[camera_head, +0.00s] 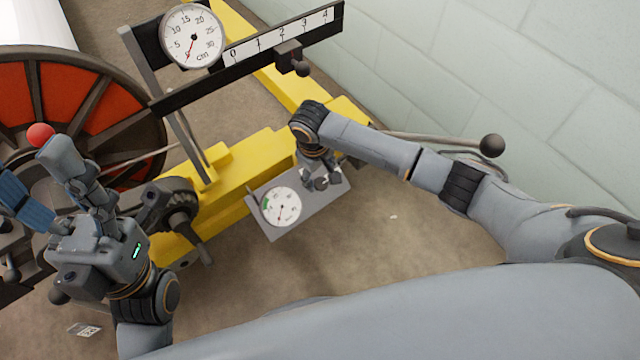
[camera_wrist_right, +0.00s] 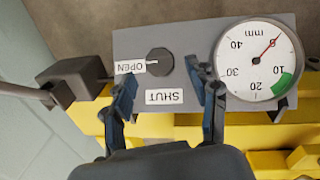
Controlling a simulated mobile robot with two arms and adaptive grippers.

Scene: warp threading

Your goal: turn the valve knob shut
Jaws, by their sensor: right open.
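The valve knob (camera_wrist_right: 160,62) is a dark, many-sided knob on a grey panel (camera_wrist_right: 205,27). Its white pointer mark is at the OPEN label; the SHUT label (camera_wrist_right: 165,97) is on the side nearer my gripper. My right gripper (camera_wrist_right: 162,76) is open, its blue fingertips spread to either side of the knob, with no clear contact. In the head view my right gripper (camera_head: 321,182) is over the panel and partly hides the knob. My left gripper (camera_head: 42,178) has its fingers apart, beside a red ball (camera_head: 40,134).
A mm gauge (camera_wrist_right: 257,60) sits beside the knob, needle near 0. The panel is by a yellow frame (camera_head: 232,165). A cm dial (camera_head: 192,37) and a ruler scale (camera_head: 280,35) stand behind. A red-panelled wheel (camera_head: 120,107) is at left. A ball-ended rod (camera_head: 491,145) is near the right arm.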

